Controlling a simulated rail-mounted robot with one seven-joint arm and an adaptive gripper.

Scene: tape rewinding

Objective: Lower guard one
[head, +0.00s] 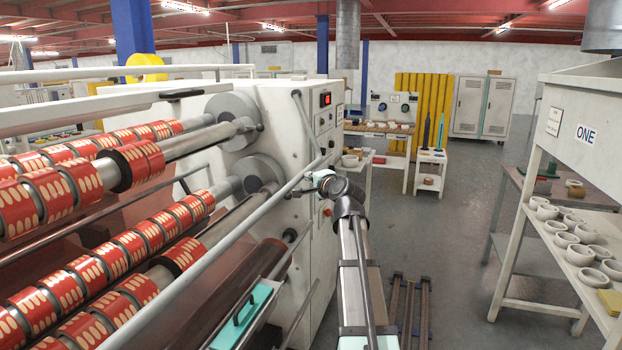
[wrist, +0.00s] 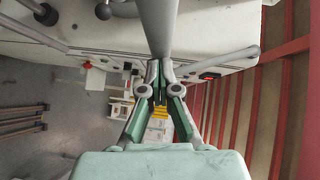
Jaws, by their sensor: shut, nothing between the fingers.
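A long grey guard bar (head: 215,250) slants across the front of the machine, from the lower left up toward my gripper. A grey bar (wrist: 158,25) also comes down from the top of the wrist view to the fingertips; I take it for the same bar. My gripper (head: 318,178) is at the bar's upper right end, beside the machine's side panel. In the wrist view its fingers (wrist: 160,90) are shut with nothing between them. Their tips are close to the bar; whether they touch it I cannot tell. No label on the bar says which guard it is.
The machine's rollers (head: 125,165) carry several red printed tape rolls. A white side panel (head: 310,110) with buttons stands behind my gripper. A rack (head: 535,180) marked ONE holds several pale rings at the right. The floor (head: 450,240) between is mostly open.

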